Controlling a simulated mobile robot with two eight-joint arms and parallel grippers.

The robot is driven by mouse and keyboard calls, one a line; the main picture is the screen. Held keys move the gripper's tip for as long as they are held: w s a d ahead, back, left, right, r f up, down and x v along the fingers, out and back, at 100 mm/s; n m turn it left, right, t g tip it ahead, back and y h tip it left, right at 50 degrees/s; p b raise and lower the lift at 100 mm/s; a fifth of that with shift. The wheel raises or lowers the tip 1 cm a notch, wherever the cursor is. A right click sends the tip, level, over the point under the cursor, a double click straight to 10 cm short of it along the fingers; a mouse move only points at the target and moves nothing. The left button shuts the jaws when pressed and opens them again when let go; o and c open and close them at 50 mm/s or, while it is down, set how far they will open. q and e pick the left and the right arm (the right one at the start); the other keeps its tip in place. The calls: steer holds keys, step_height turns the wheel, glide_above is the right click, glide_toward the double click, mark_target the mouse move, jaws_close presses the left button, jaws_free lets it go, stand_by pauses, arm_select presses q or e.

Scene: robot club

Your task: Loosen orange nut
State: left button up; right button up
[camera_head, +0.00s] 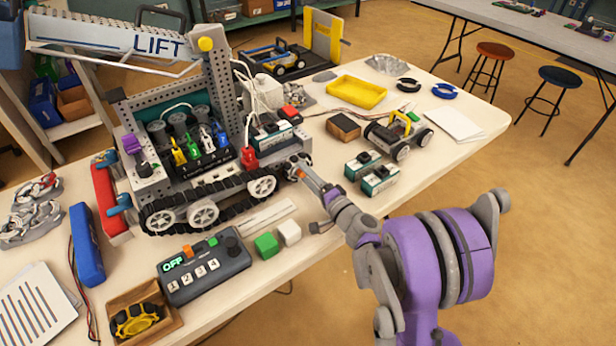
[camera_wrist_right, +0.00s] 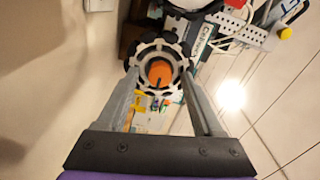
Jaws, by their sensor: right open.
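The orange nut (camera_wrist_right: 159,72) shows in the right wrist view at the centre of a black-and-white toothed wheel (camera_wrist_right: 146,52). The same wheel is small in the head view (camera_head: 290,163), at the right end of the tracked robot (camera_head: 205,212). My right gripper (camera_wrist_right: 159,82) is open. Its two fingers stand apart on either side of the nut, with the tips close to the wheel. I cannot tell whether they touch it. In the head view my right gripper (camera_head: 306,176) reaches the wheel from the lower right. My left gripper is not in view.
A control box (camera_head: 205,268) reading OFF, a green block (camera_head: 266,245) and a white block (camera_head: 289,232) lie in front of the robot. Two green-and-white modules (camera_head: 380,180) and a small wheeled car (camera_head: 398,137) stand right of the wheel. The table's right end has clear patches.

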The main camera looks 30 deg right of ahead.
steer(key=s, duration=0.7)
steer(key=s+d, duration=0.1)
steer(key=s, duration=0.3)
stand_by(0.4)
